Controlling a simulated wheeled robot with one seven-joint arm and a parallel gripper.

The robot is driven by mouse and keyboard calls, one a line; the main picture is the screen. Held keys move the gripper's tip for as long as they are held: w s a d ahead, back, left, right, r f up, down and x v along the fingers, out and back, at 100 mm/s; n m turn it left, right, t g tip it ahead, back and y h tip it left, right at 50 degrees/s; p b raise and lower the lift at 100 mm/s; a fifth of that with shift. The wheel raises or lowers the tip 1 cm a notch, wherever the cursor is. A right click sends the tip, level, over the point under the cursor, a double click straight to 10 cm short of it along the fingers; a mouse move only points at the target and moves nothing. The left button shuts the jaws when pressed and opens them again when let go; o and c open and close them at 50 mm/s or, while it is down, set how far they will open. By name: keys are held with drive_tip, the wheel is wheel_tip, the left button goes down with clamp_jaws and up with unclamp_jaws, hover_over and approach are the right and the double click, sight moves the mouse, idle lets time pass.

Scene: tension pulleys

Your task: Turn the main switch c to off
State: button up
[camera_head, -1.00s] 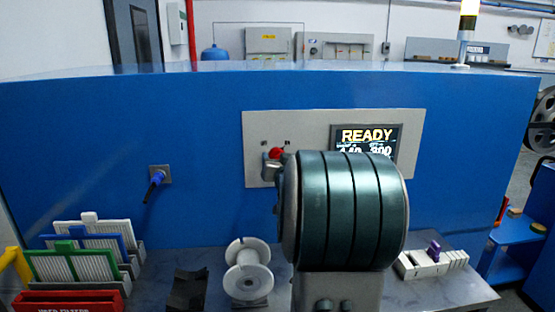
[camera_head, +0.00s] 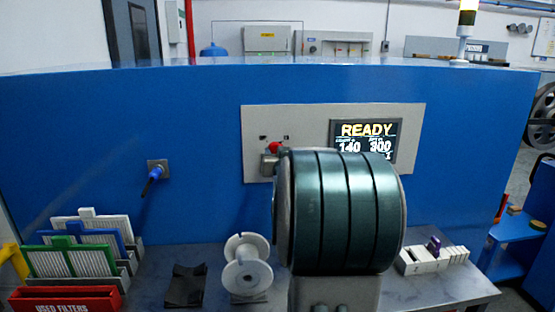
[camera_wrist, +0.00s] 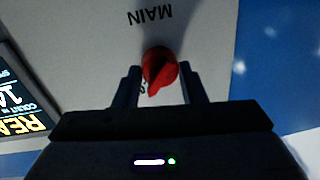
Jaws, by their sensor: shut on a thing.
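The main switch is a red knob (camera_head: 274,148) on the grey control panel (camera_head: 310,112) of the blue cabinet. In the wrist view the red knob (camera_wrist: 160,68) sits between the two dark fingers of my gripper (camera_wrist: 159,82). My gripper is shut on the knob. The word MAIN shows upside down above it in the wrist view, while the lettering beside the knob is mostly covered. In the head view the grey gripper end is small beside the knob, largely hidden behind my arm.
A lit display (camera_head: 366,142) reading READY is right of the switch. A blue-handled connector (camera_head: 153,182) sticks out of the cabinet at left. Filters (camera_head: 72,262), a red used-filters box (camera_head: 66,299), a white spool (camera_head: 246,268) and white blocks (camera_head: 434,259) stand on the ledge.

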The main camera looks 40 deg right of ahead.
drive_tip(key=n+b, duration=0.5)
drive_tip(key=n, duration=0.1)
drive_tip(key=n+g+b, duration=0.1)
drive_tip(key=n+b, duration=0.4)
drive_tip(key=n, duration=0.1)
drive_tip(key=shift+n+h+b, duration=0.3)
drive_tip(key=shift+n+b, duration=0.1)
drive_tip(key=shift+a+r+n+b, duration=0.1)
drive_tip(key=shift+n+b, duration=0.65)
drive_tip(key=shift+n, duration=0.65)
drive_tip(key=shift+h, duration=0.3)
drive_tip(key=o, duration=1)
drive_tip(key=v, duration=1.3)
drive_tip(key=shift+s+a+r, duration=0.15)
drive_tip(key=shift+s+r, duration=0.05)
drive_tip(key=shift+s, duration=0.15)
